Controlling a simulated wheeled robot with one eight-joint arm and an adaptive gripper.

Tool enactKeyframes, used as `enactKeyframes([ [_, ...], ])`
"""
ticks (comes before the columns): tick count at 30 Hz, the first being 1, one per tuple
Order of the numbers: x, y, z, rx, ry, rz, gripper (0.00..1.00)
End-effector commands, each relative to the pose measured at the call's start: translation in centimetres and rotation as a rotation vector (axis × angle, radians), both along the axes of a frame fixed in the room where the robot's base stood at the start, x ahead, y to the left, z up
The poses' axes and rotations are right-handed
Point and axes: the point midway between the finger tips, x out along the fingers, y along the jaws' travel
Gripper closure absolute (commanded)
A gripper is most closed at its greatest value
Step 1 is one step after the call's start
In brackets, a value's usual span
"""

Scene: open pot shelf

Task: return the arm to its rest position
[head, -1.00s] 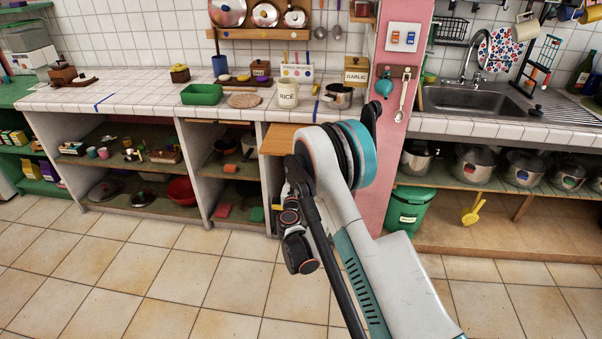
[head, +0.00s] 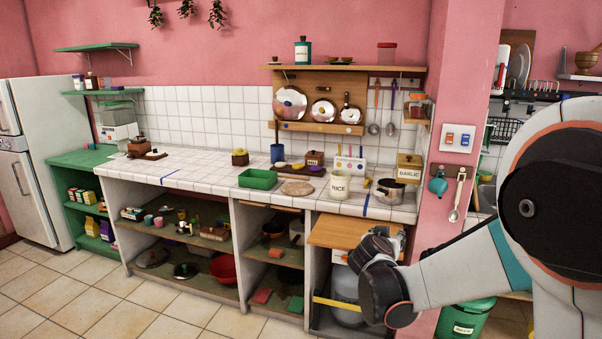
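My arm comes in from the right edge and reaches left across the front of the pink pillar. My gripper (head: 397,238) is small and partly hidden behind my dark wrist joints, in front of the counter's right end, above the open bay. Its fingers are too small to tell whether they are open or shut. I see nothing clearly held in it.
The white-tiled counter (head: 205,172) carries a green tray (head: 258,179), a rice jar (head: 339,185), a pot (head: 388,191) and a garlic box (head: 409,168). The pink pillar (head: 455,110) and a green bin (head: 465,318) stand close to my arm. The floor at lower left is clear.

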Motion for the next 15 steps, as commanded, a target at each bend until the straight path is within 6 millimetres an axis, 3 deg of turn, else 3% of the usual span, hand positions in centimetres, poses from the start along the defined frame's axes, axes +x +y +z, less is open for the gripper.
enactKeyframes([
  [6,-6.2,-1.1,2.9,0.030,0.118,0.012,0.55],
  [15,-15.6,-1.3,4.6,0.079,0.277,0.072,0.55],
])
